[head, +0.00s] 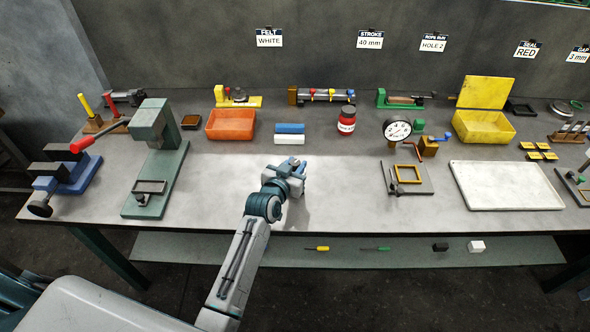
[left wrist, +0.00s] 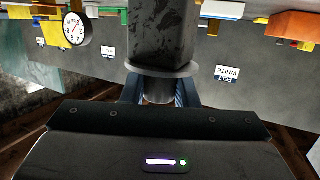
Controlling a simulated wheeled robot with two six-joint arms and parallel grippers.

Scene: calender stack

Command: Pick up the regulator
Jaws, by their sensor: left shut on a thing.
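My left gripper (head: 298,172) is above the front middle of the bench in the head view. In the left wrist view its blue fingers (left wrist: 160,94) are shut on the narrow part of a dark grey square-sided piece with a round collar (left wrist: 163,32). I cannot tell from its look whether this piece is the regulator. In the head view the piece is mostly hidden by the gripper. A round white dial gauge (head: 397,130) stands by a brass-coloured block with a blue lever (head: 429,146), right of the gripper. The gauge also shows in the left wrist view (left wrist: 75,28). My right gripper is not in view.
An orange bin (head: 231,124), blue and white bars (head: 290,134) and a red jar (head: 346,120) stand behind the gripper. A green press (head: 157,130) is left. A framed plate (head: 420,181) and white tray (head: 507,187) are right. The bench around the gripper is clear.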

